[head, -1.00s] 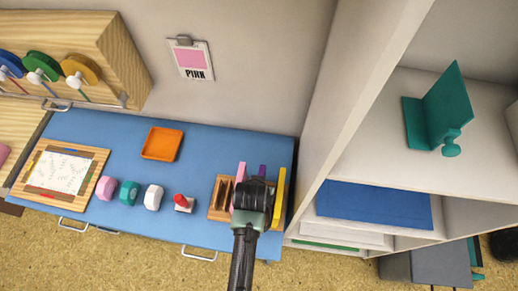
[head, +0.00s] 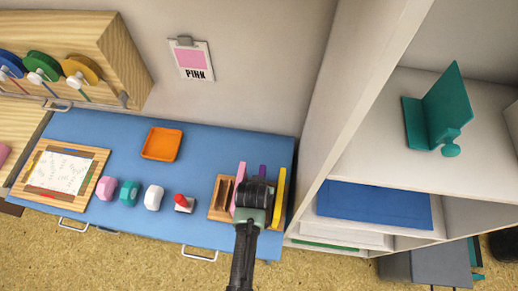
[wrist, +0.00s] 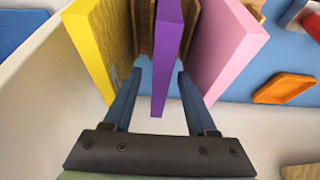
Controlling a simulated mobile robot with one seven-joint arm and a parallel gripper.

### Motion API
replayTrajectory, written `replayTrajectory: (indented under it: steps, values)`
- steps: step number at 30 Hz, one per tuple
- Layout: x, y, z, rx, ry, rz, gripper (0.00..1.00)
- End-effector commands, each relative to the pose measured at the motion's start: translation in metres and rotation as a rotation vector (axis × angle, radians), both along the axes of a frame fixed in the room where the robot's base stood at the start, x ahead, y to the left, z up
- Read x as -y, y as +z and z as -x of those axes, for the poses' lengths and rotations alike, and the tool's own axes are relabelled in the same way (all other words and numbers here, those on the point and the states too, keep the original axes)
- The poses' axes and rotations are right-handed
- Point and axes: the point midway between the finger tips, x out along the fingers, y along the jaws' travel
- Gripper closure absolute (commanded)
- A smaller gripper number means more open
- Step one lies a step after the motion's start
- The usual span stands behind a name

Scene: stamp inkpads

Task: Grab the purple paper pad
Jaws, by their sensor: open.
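The purple paper pad (wrist: 167,50) stands upright in a wooden rack, between a yellow pad (wrist: 95,45) and a pink pad (wrist: 225,45) in the wrist view. My gripper (wrist: 154,85) is open, with one finger on each side of the purple pad's near end and a visible gap to it on both sides. In the head view, only a small top part of the purple pad (head: 262,171) shows; my gripper (head: 256,190) hides the rest. The wooden rack (head: 219,208) also shows there, with the pink pad (head: 239,182) and yellow pad (head: 279,195).
A red-handled stamp (head: 183,203) and several coloured blocks stand left of the rack on the blue table (head: 215,150). An orange tray (head: 162,144) lies behind them. A white shelf unit (head: 345,120) rises close on the right.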

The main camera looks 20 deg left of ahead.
Motion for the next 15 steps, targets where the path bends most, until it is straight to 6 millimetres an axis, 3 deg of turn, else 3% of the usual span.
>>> replayTrajectory:
  steps: [9,15]
  values:
    - [0.0000,-0.0007,-0.0001,0.000,0.000,0.000,0.43]
    - [0.0000,-0.0007,-0.0001,0.000,0.000,0.000,0.79]
